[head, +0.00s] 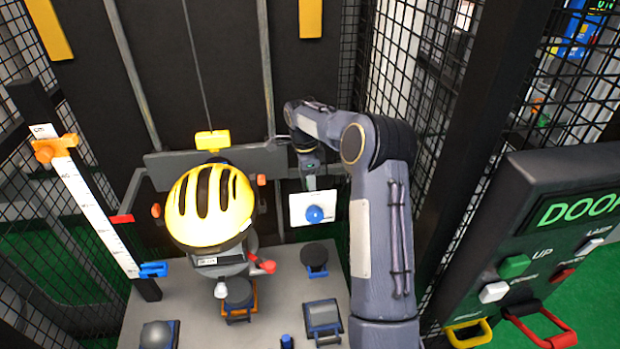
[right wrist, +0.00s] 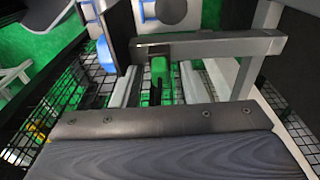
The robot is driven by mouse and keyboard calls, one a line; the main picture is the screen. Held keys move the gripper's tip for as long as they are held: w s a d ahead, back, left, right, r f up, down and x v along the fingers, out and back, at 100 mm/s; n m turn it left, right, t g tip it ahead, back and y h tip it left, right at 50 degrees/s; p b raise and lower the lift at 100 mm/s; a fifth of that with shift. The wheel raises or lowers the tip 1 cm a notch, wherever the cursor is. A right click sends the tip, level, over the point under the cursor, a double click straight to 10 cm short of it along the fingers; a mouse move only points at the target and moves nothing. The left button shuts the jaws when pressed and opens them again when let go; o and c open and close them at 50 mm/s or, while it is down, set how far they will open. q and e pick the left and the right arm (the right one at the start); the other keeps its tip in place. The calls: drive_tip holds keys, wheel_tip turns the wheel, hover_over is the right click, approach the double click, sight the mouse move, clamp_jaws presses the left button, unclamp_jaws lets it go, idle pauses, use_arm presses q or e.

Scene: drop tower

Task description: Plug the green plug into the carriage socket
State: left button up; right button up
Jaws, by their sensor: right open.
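My right gripper (head: 309,180) hangs from my right arm, above a white plate with a blue round part and beside the right end of the grey carriage bar (head: 216,160). In the right wrist view its two pale fingers (right wrist: 158,90) are apart. A green block (right wrist: 160,68), apparently the green plug, shows between them; I cannot tell whether they touch it. In the head view the plug is too small or hidden to make out clearly. I cannot make out the carriage socket for certain. My left gripper is not in view.
A dummy with a yellow helmet (head: 210,205) sits at the carriage. A white plate with a blue round part (head: 313,208) is below my gripper. A scale post (head: 95,205) stands left, a button panel (head: 540,250) right. Black mesh walls (head: 450,70) close in the sides.

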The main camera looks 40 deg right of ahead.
drive_tip(key=r, duration=0.7)
drive_tip(key=shift+w+a+r+b, duration=0.2)
drive_tip(key=shift+a+r+b, duration=0.1)
drive_tip(key=shift+r+b, duration=0.1)
